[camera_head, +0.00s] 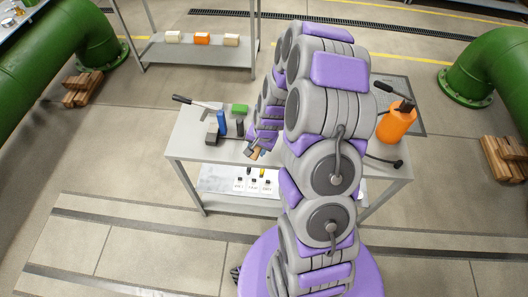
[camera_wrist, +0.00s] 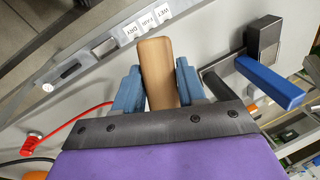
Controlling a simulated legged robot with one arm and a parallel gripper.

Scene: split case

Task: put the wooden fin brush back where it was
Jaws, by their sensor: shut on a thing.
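The wooden fin brush (camera_wrist: 157,62) shows in the wrist view as a smooth tan wooden piece standing between my two blue fingers. My gripper (camera_wrist: 157,82) is shut on it. Any bristles are hidden. In the head view my gripper (camera_head: 256,148) hangs at the front edge of the grey table (camera_head: 185,151), and a small brown end of the brush (camera_head: 252,154) shows below it. I cannot tell whether the brush touches anything. Labels reading WET, FAIR and DRY (camera_wrist: 143,27) lie beyond the brush in the wrist view.
An orange container (camera_head: 397,122) stands at the right. A lower shelf (camera_head: 215,180) holds labelled cards. A red cable (camera_wrist: 75,122) shows at left in the wrist view.

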